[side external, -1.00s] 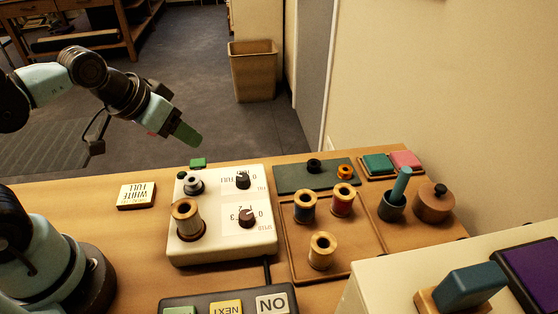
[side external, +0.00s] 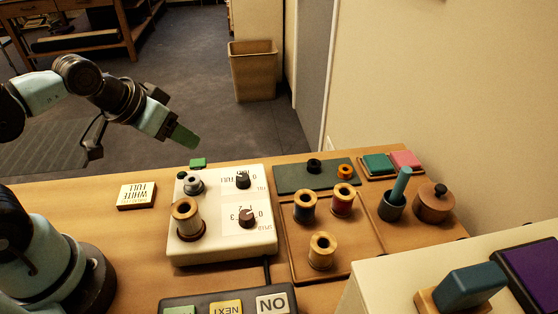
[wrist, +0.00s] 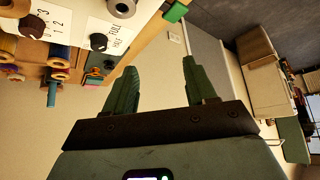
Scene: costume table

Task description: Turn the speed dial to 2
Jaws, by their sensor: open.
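The speed dial (side external: 247,217) is a dark knob on the white machine (side external: 180,251), beside a printed scale with 0, 2 and 3 legible. Its pointer setting is too small to read. In the wrist view the speed dial (wrist: 33,27) is at the upper left, beside its numbers. My gripper (side external: 184,137) is in the air beyond the machine's far left edge, well apart from the dial. In the wrist view my gripper (wrist: 160,80) shows two green fingers spread apart with nothing between them.
A wooden spool (side external: 186,220) and a grey post (side external: 194,184) stand on the machine's left. Several spools stand in a tray to the right. A white label block (side external: 137,196) lies left.

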